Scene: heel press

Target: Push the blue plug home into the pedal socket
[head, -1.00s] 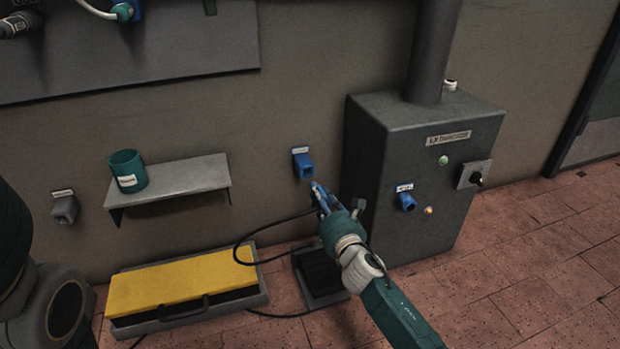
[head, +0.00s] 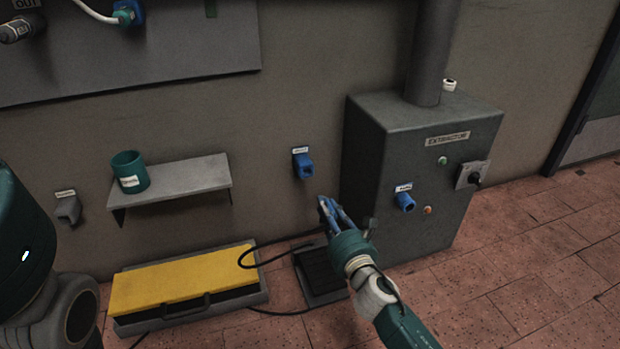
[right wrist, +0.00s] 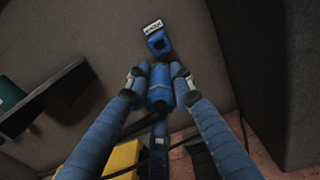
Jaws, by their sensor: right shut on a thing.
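My right gripper (head: 327,203) is shut on the blue plug, which shows between its fingertips in the right wrist view (right wrist: 160,94). A dark cable trails from the plug. A blue socket (head: 303,165) with a small white label is on the wall, just above and left of the fingertips in the head view. In the right wrist view the socket (right wrist: 158,42) is straight ahead of the plug, with a visible gap between them. Its label is too blurred to read. My left gripper is not in view.
A second blue socket (head: 405,201) is on the grey extractor cabinet (head: 385,165), right of my gripper. A grey shelf (head: 185,185) with a green cup (head: 130,172) juts out at left. A yellow-topped platform (head: 185,283) and a black pedal (head: 320,273) lie on the floor below.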

